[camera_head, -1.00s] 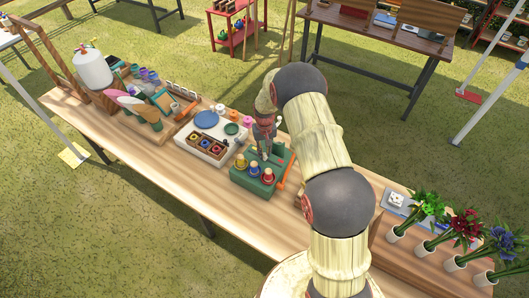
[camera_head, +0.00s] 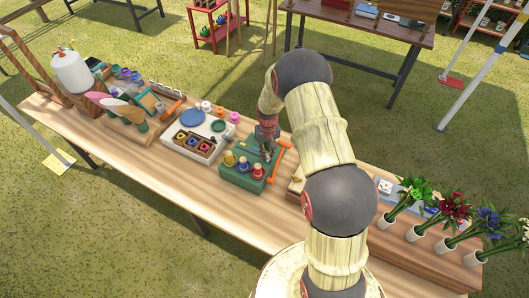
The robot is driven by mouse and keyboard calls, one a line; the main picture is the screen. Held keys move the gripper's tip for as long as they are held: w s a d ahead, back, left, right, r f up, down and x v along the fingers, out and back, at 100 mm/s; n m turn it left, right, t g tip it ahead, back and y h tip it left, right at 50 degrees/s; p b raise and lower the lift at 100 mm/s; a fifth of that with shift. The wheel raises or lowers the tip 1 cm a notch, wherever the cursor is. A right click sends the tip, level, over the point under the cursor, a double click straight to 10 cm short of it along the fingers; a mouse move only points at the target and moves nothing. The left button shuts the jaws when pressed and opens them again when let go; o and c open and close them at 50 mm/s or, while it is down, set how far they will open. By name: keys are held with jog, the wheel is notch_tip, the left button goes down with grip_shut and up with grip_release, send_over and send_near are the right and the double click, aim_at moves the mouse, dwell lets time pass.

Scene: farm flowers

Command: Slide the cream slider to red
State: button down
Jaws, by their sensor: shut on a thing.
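My gripper (camera_head: 266,152) points down onto the rear part of the box top, behind the knobs and near the orange bar. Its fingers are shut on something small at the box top. The cream slider cannot be made out; the fingers and the small scale hide it.
A white board with a blue disc (camera_head: 192,118) and a wooden tray of coloured pots stands left of the box. Potted flowers (camera_head: 425,212) stand on a wooden stand at right.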

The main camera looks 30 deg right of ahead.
jog(key=c, duration=1.7)
grip_release()
jog(key=shift+s+d, duration=0.1)
jog(key=shift+s, duration=0.05)
